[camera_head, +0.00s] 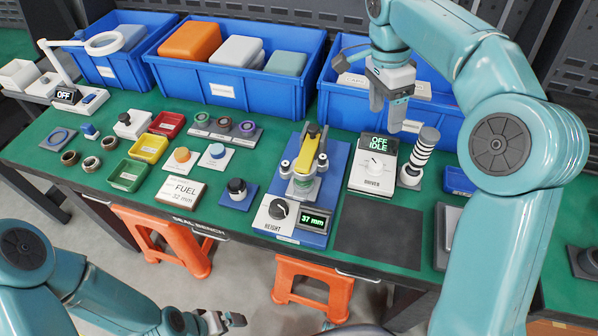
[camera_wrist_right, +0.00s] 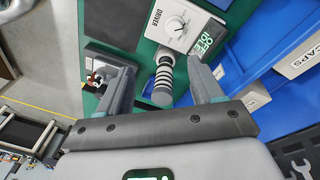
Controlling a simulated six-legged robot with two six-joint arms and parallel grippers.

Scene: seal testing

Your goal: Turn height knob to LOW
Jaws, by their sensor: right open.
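The height knob (camera_head: 278,209) is a round black dial on a white plate marked HEIGHT, at the front left of a blue test stand (camera_head: 335,185). I cannot read its pointer or a LOW mark. The small display (camera_head: 314,219) beside it reads 37 mm. My right gripper (camera_head: 389,115) is open and empty, above the back of the bench near the driver box, well up and right of the knob. Its two fingers also show apart in the wrist view (camera_wrist_right: 158,88). My left gripper (camera_head: 222,322) is low at the bottom edge, in front of the bench; its jaws are unclear.
The driver box (camera_head: 373,170) reads OFF IDLE; a striped cylinder (camera_head: 420,150) stands beside it. The stand's clamp with a yellow part (camera_head: 307,152) rises behind the knob. A FUEL 32 mm card (camera_head: 180,191) lies left. Blue bins (camera_head: 240,95) line the back. A dark mat (camera_head: 378,236) is bare.

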